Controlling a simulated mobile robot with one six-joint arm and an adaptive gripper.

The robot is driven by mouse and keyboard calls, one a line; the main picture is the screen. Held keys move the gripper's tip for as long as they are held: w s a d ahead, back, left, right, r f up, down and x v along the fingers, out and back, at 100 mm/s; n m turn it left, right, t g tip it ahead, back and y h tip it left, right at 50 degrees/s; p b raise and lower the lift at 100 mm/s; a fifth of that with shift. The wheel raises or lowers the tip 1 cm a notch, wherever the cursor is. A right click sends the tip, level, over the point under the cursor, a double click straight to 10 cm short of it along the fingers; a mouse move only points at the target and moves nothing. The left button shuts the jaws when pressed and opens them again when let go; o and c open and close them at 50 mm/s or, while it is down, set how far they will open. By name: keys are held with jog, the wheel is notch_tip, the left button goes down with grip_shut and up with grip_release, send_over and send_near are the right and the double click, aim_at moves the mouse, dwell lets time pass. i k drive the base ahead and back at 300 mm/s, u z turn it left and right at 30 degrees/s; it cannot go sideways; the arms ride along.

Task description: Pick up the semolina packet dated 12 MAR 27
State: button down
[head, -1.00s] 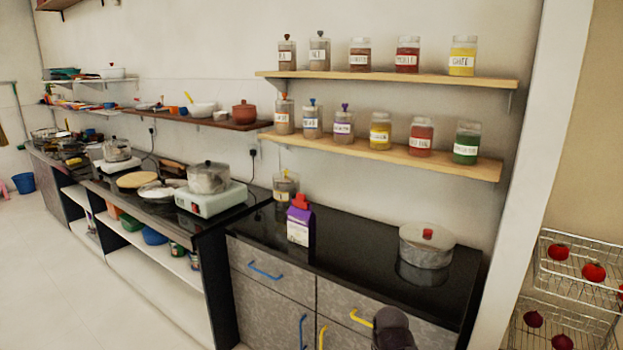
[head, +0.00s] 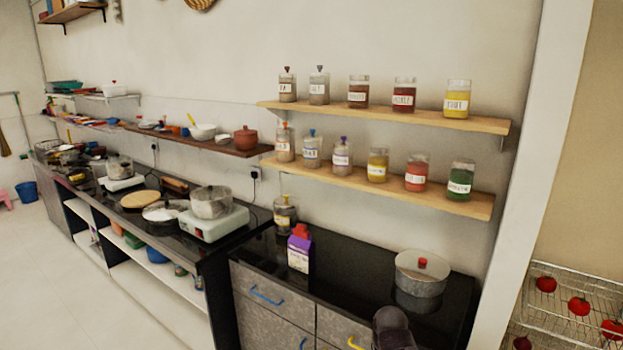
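No packet with a readable date of 12 MAR 27 can be made out. A purple and white carton (head: 299,252) with a red cap stands upright on the black counter; its small print is too small to read. A dark rounded part at the bottom edge, right of centre, looks like part of my arm. My gripper's fingers cannot be seen.
A lidded metal pot (head: 420,273) and a jar (head: 285,213) share the counter (head: 345,290). Labelled jars line the upper shelf (head: 385,114) and lower shelf (head: 385,186). A stove (head: 213,226) stands left. A wire rack (head: 560,300) with red produce is at right.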

aim_at(301, 252)
jog(key=z, duration=1.1)
jog(key=k, duration=0.1)
jog(key=u, duration=2.8)
jog(key=i, duration=1.95)
